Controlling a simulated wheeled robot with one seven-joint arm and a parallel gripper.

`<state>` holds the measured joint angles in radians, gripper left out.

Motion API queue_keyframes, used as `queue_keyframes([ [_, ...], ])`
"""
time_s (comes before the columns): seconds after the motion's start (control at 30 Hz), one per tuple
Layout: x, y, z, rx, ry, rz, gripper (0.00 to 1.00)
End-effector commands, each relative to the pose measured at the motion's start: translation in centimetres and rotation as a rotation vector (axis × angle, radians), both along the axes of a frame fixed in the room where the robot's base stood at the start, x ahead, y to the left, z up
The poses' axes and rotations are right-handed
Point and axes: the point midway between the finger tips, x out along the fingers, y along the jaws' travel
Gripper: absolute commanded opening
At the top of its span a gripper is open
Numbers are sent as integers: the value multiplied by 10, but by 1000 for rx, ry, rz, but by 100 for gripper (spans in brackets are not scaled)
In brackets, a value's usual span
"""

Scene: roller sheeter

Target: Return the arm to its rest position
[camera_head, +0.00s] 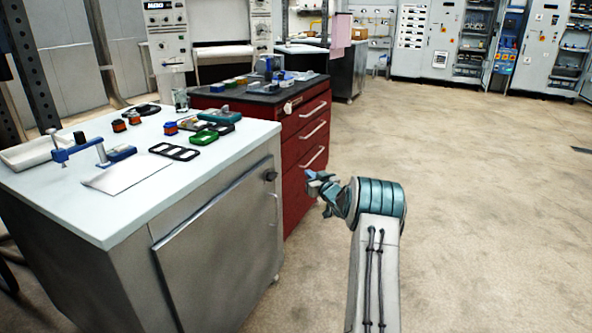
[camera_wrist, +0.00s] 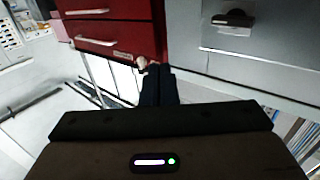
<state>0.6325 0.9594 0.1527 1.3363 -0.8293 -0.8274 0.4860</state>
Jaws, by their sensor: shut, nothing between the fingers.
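My arm reaches up from the bottom of the head view, right of the grey cabinet, over open floor. My gripper (camera_head: 318,184) is at its end, pointing left, in front of the red drawer unit (camera_head: 305,135) in the picture. In the wrist view my gripper (camera_wrist: 156,70) shows as two dark fingers together, shut and empty. The red drawers (camera_wrist: 110,22) are at the upper left there and the grey cabinet (camera_wrist: 250,50) at the upper right. I cannot tell the exact gap between my gripper and the drawers.
The grey cabinet (camera_head: 215,240) with a pale top stands at left. On it are a white sheet (camera_head: 125,174), a blue clamp-like tool (camera_head: 85,150), a white tray (camera_head: 40,152) and several small parts. Grey electrical cabinets (camera_head: 440,45) line the back right.

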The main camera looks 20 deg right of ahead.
Motion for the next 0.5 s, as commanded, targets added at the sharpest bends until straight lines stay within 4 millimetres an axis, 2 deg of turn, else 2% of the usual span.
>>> queue_keyframes([
  [0.27, -4, -3, -1, 0, 2, 0, 0],
  [0.37, -3, 9, 26, -12, 31, -15, 0],
  [0.5, -10, 39, 78, -38, 129, -66, 0],
])
